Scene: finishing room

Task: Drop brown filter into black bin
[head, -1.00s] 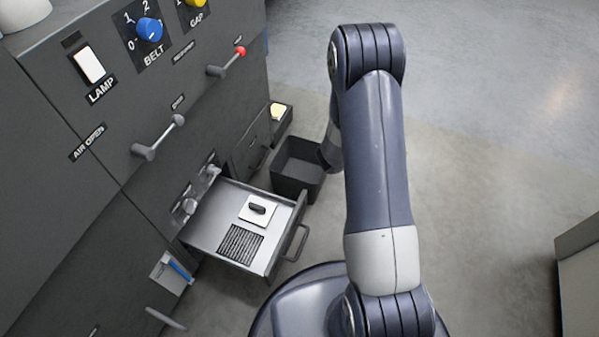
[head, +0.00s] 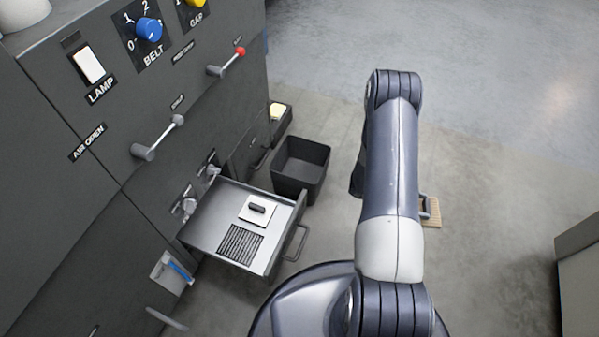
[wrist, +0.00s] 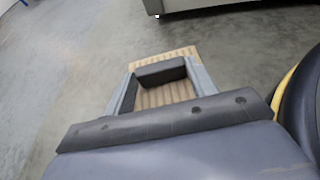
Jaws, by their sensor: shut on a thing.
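The brown filter (head: 434,218), a pleated tan panel, shows just right of my arm in the head view, partly hidden by it. It also fills the middle of the wrist view (wrist: 165,97), with a dark handle-like bar across it. My gripper (wrist: 162,76) has its grey fingers on both sides of that bar and is shut on the filter. In the head view the gripper is mostly hidden behind my arm. The black bin (head: 292,186) stands on the floor to the left of my arm, apart from the filter. Its visible inside looks empty.
An open drawer (head: 215,235) sticks out of the dark machine and holds a white panel with a black handle (head: 251,217) and a black mesh panel (head: 240,244). A small dark box (head: 283,122) stands behind the bin.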

